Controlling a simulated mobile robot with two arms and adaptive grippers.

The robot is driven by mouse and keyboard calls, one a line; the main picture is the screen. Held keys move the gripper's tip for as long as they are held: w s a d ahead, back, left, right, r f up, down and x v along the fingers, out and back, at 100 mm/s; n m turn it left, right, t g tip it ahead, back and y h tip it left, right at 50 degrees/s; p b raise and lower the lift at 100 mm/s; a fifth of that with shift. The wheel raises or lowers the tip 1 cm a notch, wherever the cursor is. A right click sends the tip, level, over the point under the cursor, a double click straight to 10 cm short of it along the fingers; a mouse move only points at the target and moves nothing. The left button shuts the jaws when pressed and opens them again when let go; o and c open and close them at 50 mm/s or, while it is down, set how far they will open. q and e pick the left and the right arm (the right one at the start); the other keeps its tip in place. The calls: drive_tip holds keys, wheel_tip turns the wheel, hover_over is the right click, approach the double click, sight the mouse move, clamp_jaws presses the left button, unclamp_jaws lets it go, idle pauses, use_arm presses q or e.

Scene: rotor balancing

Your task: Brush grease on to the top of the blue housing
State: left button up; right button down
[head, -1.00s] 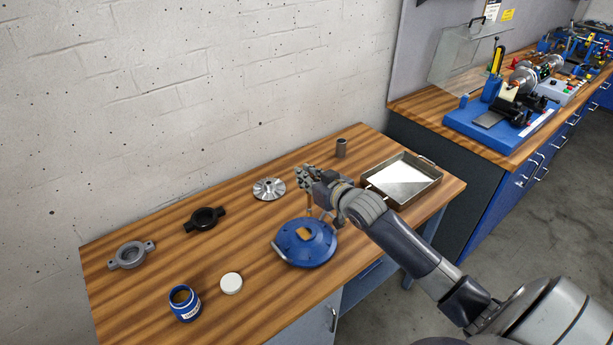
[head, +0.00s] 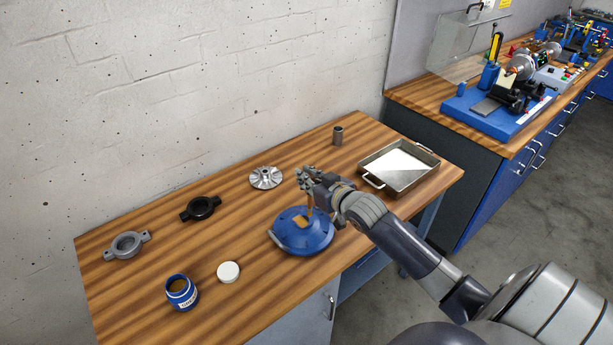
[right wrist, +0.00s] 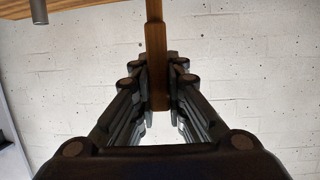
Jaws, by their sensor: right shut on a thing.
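The blue housing (head: 317,240), round and domed, sits near the front edge of the wooden bench. A tan-orange patch (head: 300,221) shows on its top. My right gripper (head: 309,184) is above the housing, shut on a brush with a wooden handle (head: 310,205). The brush points down at the patch; I cannot tell whether its tip touches. In the right wrist view the wooden handle (right wrist: 156,60) runs between the fingers. The blue grease jar (head: 181,296) stands open at the front left, amber inside. My left gripper is not in view.
A white lid (head: 228,272) lies by the jar. A grey ring part (head: 127,246), a black ring part (head: 201,209), a silver impeller (head: 266,178) and a grey cylinder (head: 338,136) stand along the back. A metal tray (head: 372,181) is at the right.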

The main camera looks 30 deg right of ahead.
drive_tip(key=shift+f, duration=0.1)
drive_tip(key=shift+f+b, duration=0.55)
drive_tip(key=shift+f, duration=0.85)
idle(0.3)
drive_tip(key=shift+w, duration=0.15)
drive_tip(key=shift+w+a+b, duration=0.15)
drive_tip(key=shift+w+b, duration=0.2)
drive_tip(key=shift+w, duration=1.1)
drive_tip(key=shift+s, duration=0.1)
